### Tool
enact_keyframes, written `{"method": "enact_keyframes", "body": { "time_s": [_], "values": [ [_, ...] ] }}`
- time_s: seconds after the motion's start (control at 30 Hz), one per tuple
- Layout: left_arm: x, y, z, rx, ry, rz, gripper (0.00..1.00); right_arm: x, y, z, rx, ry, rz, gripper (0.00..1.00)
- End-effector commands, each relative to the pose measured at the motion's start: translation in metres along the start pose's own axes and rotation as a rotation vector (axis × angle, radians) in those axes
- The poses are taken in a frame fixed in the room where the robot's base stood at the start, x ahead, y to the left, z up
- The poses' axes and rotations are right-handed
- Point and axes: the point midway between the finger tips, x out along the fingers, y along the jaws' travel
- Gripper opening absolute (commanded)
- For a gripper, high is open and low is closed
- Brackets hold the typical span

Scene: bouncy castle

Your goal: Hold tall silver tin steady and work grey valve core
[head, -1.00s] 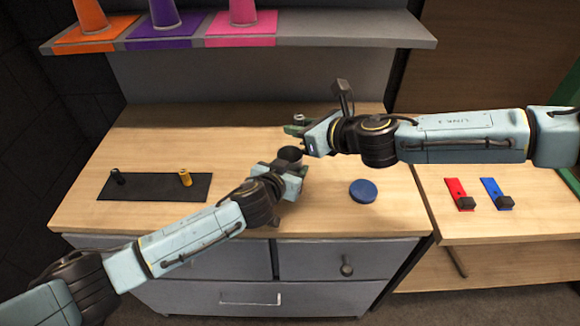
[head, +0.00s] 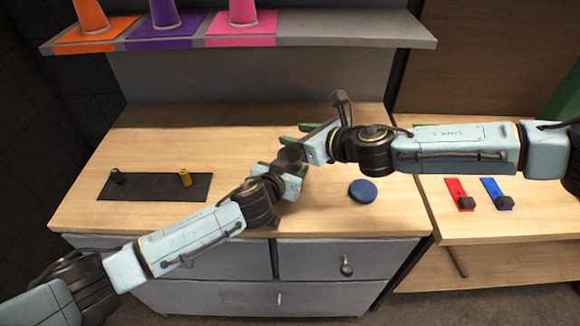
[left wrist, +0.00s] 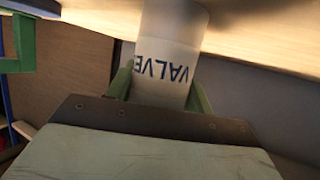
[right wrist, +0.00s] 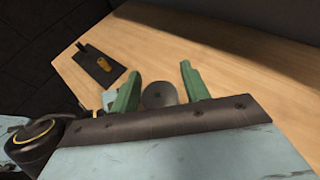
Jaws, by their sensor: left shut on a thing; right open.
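The tall silver tin is upright in the left wrist view (left wrist: 170,45), with blue "VALVE" lettering on its pale side. My left gripper (head: 289,168) is shut around it; a green finger shows on each side. In the head view the tin's dark round top (head: 290,155) shows between my two grippers. My right gripper (head: 296,138) is open at the tin's top. In the right wrist view a grey round top (right wrist: 158,95) lies between the spread green fingers (right wrist: 158,88). I cannot pick out the grey valve core separately.
A black mat (head: 150,188) at left bears a gold cylinder (head: 186,179) and a dark item at its left end. A blue disc (head: 363,190) lies right of the tin. Red (head: 457,190) and blue (head: 494,190) plates lie on the right bench. Cones stand on the shelf above.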

Motion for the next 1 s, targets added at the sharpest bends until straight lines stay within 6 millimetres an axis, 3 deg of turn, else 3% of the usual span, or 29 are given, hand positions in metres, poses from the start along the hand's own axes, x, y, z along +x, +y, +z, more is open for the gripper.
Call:
{"method": "enact_keyframes", "body": {
  "time_s": [0.27,0.7,1.0],
  "values": [
    [0.0,0.0,0.001,0.0,-0.001,-0.001,0.26,-0.021,-0.001,0.001,-0.001,-0.001,-0.002,0.46],
    [0.0,0.0,0.001,0.0,-0.001,0.0,0.26,-0.102,-0.001,0.0,0.001,0.0,-0.001,0.46],
    [0.0,0.0,0.001,0.0,-0.001,0.0,0.26,-0.12,0.0,0.0,0.0,0.0,0.0,0.46]
  ]
}}
